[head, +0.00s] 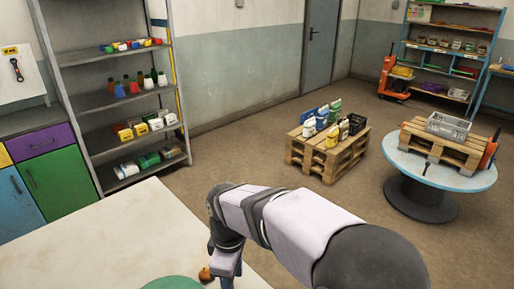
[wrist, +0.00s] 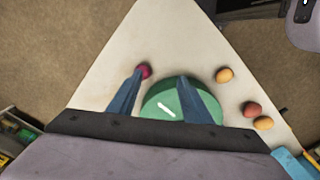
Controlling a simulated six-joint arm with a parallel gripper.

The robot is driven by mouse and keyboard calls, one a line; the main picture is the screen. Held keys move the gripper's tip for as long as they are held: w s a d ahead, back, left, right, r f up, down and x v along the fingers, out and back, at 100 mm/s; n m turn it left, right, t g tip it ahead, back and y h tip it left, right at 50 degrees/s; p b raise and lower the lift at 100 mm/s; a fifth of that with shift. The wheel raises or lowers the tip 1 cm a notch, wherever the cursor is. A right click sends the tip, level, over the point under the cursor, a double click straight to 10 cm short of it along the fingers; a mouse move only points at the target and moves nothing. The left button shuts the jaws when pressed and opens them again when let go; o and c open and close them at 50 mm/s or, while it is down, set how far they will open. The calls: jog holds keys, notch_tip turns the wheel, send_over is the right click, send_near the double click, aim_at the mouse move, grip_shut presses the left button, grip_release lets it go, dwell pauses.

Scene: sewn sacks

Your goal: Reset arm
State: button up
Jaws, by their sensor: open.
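My arm reaches over the pale worktop (head: 95,240) in the head view, with my gripper (head: 226,277) pointing down near its right side. In the wrist view my gripper (wrist: 161,77) is open, its two blue fingers apart, with nothing held between them. A green round thing (wrist: 160,98) with a white mark lies below, partly hidden by the right finger. It also shows at the bottom edge of the head view (head: 172,284). A magenta round item (wrist: 144,71) is by the left fingertip; I cannot tell whether they touch.
Two orange-yellow round items (wrist: 224,75) (wrist: 263,123) and a reddish one (wrist: 252,110) lie right of the fingers. Shelving (head: 125,105) stands back left. A wooden pallet stack (head: 325,155) and a round blue-topped table (head: 455,180) stand beyond, with open floor between.

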jog(key=s+d+f+m, duration=0.3)
jog(key=s+d+m, duration=0.2)
jog(key=d+m, duration=0.3)
jog(key=s+d+f+m, duration=0.2)
jog(key=s+d+m, duration=0.3)
jog(key=d, duration=0.8)
jog(key=m, duration=0.2)
jog(key=shift+s+f+m, duration=0.2)
jog(key=shift+f+m, duration=0.2)
